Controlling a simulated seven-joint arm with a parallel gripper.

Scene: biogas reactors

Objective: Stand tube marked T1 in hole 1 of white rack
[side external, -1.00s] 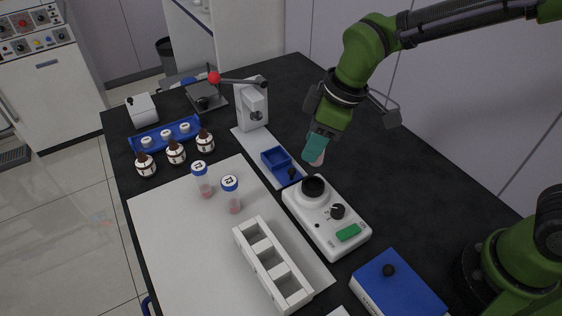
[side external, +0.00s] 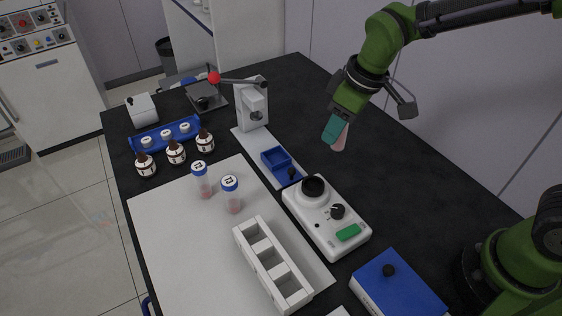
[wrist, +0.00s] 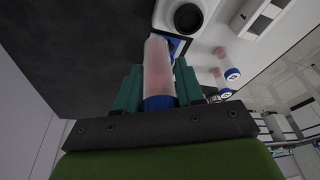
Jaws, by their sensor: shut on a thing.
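My gripper (side external: 335,130) is shut on a clear tube with pinkish contents (side external: 340,138), held in the air over the black bench, behind the white mixer. In the wrist view the tube (wrist: 158,65) sits between the teal fingers, its blue cap (wrist: 159,102) towards the palm; no mark on it is readable. The white rack (side external: 272,262) has several square holes in a row and looks empty; I cannot read hole numbers. Two other blue-capped tubes stand upright on the pale mat, one at the left (side external: 202,181) and one nearer the rack (side external: 232,196).
The white mixer (side external: 327,222) with a black cup stands between my gripper and the rack. A small blue tray (side external: 280,163) and a grey lever press (side external: 252,104) are to the left. A blue box (side external: 398,285) is at the front right. The mat's left part is bare.

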